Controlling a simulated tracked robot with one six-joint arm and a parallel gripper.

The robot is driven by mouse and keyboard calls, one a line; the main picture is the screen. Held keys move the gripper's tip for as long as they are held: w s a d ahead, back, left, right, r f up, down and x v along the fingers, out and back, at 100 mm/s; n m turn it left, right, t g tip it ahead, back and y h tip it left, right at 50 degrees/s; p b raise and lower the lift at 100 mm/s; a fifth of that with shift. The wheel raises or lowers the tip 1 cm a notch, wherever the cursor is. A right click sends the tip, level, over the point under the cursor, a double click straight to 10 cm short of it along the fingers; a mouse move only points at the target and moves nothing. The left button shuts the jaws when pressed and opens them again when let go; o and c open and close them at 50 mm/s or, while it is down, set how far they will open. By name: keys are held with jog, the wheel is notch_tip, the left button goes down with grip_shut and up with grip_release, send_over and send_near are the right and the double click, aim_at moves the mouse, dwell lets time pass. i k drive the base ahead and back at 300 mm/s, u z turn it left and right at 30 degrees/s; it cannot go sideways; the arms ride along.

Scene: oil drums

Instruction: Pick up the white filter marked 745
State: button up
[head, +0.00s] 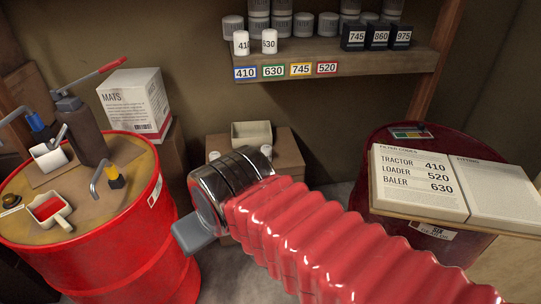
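I see no white filter marked 745. Two white filters stand at the front of the wall shelf: one reads about 410 (241,43), partly turned, and one reads 630 (269,41). The number 745 shows on a black box (355,37) at the shelf's right and on a yellow shelf label (301,69). My gripper (194,234) is low in the middle, below and apart from the shelf; only a grey part shows past the silver wrist. Its fingertips are hidden, so I cannot tell whether it is open or holds anything.
Several grey filters (305,24) stand behind on the shelf (385,59). A red drum (130,253) at left carries tools, a jug and cups. A dark red drum at right bears an open code book (415,183). A cardboard box with an open tray (252,134) stands under the shelf.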

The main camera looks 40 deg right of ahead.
aim_at(266, 150)
jog(key=u, duration=0.05)
jog(key=i, duration=1)
jog(key=z, duration=0.05)
